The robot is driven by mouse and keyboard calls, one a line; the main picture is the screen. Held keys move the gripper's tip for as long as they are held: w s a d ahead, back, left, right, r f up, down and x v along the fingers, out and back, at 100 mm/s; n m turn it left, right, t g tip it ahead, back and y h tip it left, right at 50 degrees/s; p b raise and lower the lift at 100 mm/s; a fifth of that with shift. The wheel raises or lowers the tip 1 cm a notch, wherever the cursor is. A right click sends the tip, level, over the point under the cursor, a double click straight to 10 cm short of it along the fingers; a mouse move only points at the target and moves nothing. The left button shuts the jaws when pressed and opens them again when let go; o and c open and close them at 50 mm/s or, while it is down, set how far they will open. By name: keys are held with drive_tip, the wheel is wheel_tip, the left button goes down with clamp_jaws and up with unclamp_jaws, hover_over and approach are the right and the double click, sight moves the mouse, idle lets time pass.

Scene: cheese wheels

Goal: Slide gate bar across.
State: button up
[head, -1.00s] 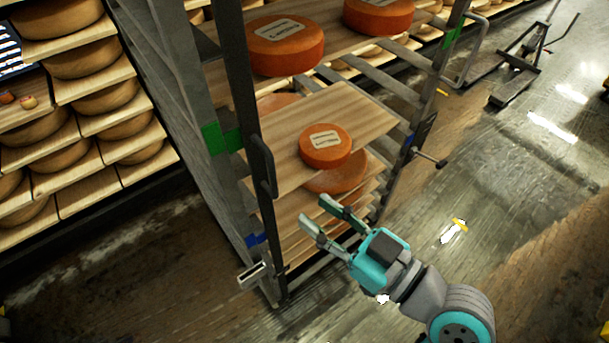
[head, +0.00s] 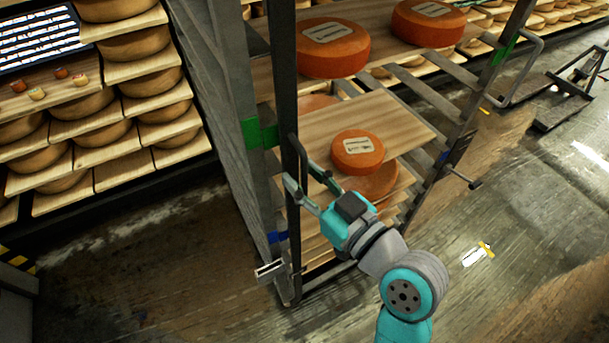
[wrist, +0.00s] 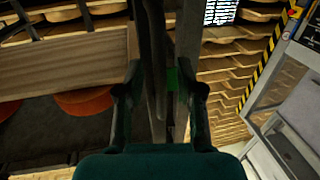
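No bar spanning the front of the rack can be made out for sure. A dark rod (head: 462,178) sticks out from the rack's right post, and a pale metal bracket (head: 269,270) sits low on the left post. A black upright handle (head: 296,150) is on the left front post. My gripper (head: 303,178) is at this handle, its fingers apart and partly overlapping it in the head view. In the wrist view, my gripper (wrist: 160,78) is open with a dark upright post (wrist: 153,40) between and beyond its fingers. Contact cannot be told.
The rack holds orange cheese wheels, one on a pulled-out wooden board (head: 405,130). Shelves of cheese (head: 140,85) stand at left. A wheeled metal jack (head: 570,95) stands at back right. The wet floor (head: 480,285) at right is mostly clear.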

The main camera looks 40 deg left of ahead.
drive_tip(key=shift+a, duration=0.1)
clamp_jaws()
drive_tip(key=w+d, duration=0.5)
drive_tip(key=w, duration=0.7)
drive_tip(key=w+d, duration=0.5)
drive_tip(key=w, duration=0.8)
drive_tip(key=shift+w+d, duration=0.15)
drive_tip(key=shift+d, duration=0.15)
unclamp_jaws()
drive_tip(key=shift+w, duration=0.1)
drive_tip(key=shift+d, duration=0.15)
drive_tip(key=s+d, duration=0.2)
drive_tip(key=d, duration=0.9)
drive_tip(key=shift+s+d, duration=0.2)
drive_tip(key=shift+d, duration=0.05)
